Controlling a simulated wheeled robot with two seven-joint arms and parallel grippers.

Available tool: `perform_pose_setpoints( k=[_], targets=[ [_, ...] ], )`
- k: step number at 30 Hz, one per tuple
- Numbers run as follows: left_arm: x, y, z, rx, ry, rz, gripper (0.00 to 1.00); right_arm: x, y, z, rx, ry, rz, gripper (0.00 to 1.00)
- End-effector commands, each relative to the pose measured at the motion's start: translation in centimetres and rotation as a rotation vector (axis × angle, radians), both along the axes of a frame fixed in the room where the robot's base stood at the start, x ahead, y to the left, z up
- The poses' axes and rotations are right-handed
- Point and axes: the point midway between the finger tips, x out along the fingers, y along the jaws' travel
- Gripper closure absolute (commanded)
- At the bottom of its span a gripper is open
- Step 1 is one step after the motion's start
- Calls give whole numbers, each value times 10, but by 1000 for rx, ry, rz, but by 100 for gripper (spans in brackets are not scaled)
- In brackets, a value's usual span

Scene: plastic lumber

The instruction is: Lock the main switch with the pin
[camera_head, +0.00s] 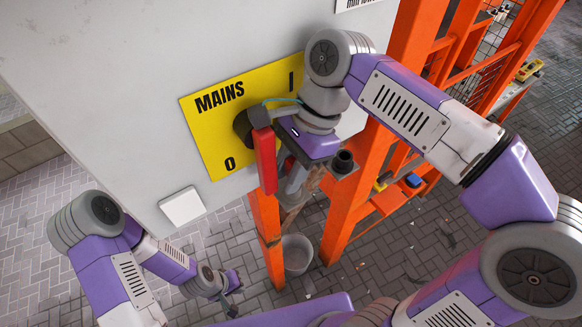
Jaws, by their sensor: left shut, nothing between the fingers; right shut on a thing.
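The main switch has a dark round hub (243,128) on a yellow plate (215,152) marked MAINS, I and 0. Its red handle (265,160) hangs down from the hub, toward the 0 end. My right gripper (290,182) is just right of the red handle, pointing down, and shut on a grey rod-like piece that looks like the pin (297,178). The fingers and wrist partly hide it, and I cannot tell whether it touches the switch. My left gripper (230,284) is shut and empty, low and away from the switch.
The plate is on a large grey cabinet (120,70), with a white box (182,206) near its lower edge. Orange posts (345,205) stand close to the right of the switch. A pale bucket (296,254) stands on the paved floor below.

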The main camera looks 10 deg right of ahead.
Motion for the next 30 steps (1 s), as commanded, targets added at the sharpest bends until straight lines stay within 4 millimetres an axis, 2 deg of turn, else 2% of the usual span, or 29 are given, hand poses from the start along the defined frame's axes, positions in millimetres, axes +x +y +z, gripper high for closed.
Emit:
perform_pose_setpoints(
  k=[4, 5, 10, 17, 21, 30],
  targets=[
    [0, 0, 0, 0, 0, 0, 100, -2, 3, 0, 3, 4, 9, 100],
    [0, 0, 0, 0, 0, 0, 100, -2, 3, 0, 3, 4, 9, 71],
    [0, 0, 0, 0, 0, 0, 100, -1, 3, 0, 3, 3, 9, 45],
    [0, 0, 0, 0, 0, 0, 100, -1, 1, 0, 1, 2, 5, 42],
    [0, 0, 0, 0, 0, 0, 100, 0, 1, 0, 1, 1, 3, 22],
    [0, 0, 1, 0, 0, 0, 100, 0, 0, 1, 0, 1, 1, 22]
  ],
)
